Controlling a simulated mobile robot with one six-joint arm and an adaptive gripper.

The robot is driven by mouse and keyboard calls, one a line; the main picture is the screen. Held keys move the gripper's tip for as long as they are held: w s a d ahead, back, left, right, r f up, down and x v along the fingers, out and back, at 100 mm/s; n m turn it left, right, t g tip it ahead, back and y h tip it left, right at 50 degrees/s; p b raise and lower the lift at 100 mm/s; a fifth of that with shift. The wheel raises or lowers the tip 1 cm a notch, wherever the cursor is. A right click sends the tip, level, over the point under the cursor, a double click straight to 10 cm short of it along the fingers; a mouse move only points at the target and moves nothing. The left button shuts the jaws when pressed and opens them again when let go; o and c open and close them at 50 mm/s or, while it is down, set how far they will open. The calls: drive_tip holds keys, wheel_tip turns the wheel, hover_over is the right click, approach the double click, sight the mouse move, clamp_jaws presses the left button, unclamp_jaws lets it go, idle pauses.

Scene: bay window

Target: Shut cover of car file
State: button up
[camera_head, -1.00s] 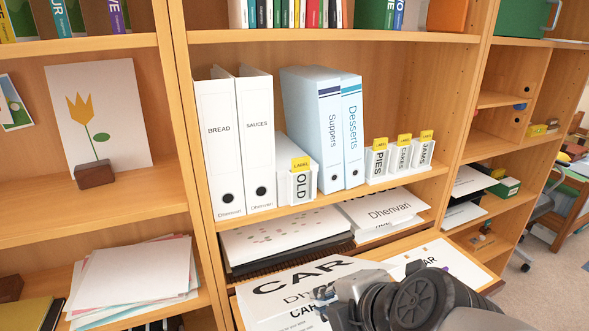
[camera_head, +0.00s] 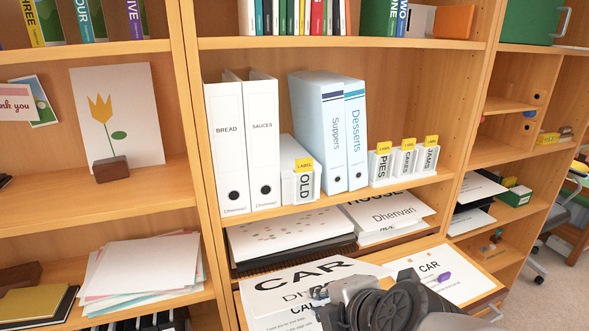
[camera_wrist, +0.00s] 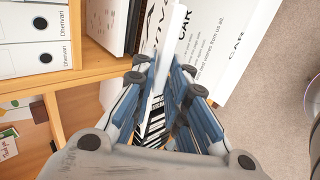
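The white car file lies open on the low shelf board. Its left part (camera_head: 290,283) has large "CAR" lettering, and its right part (camera_head: 445,270) shows a smaller "CAR" and a purple piece. My gripper (camera_head: 345,292) is low over the file, between the two parts, and hides some of it. In the wrist view the fingers of my gripper (camera_wrist: 164,72) are apart. A thin white panel (camera_wrist: 172,40) stands edge-on between them, with a gap visible on the right. I cannot tell whether it is the cover or touches a finger. Printed white sheets (camera_wrist: 215,45) lie beyond.
Binders (camera_head: 232,140), blue files (camera_head: 318,125) and small labelled boxes (camera_head: 402,160) fill the shelf above. The bookcase upright (camera_head: 205,200) is left of the file. Floor (camera_head: 562,275) shows at right.

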drive_tip(key=shift+o, duration=1)
drive_tip(key=v, duration=0.7)
drive_tip(key=shift+p, duration=0.45)
drive_tip(key=s+d+f+m+g+h, duration=0.3)
drive_tip(key=s+m, duration=0.6)
drive_tip(key=m, duration=1.2)
drive_tip(key=shift+s+d+f+m+g, duration=0.35)
drive_tip(key=shift+d+f+g, duration=0.45)
drive_tip(key=shift+d, duration=0.45)
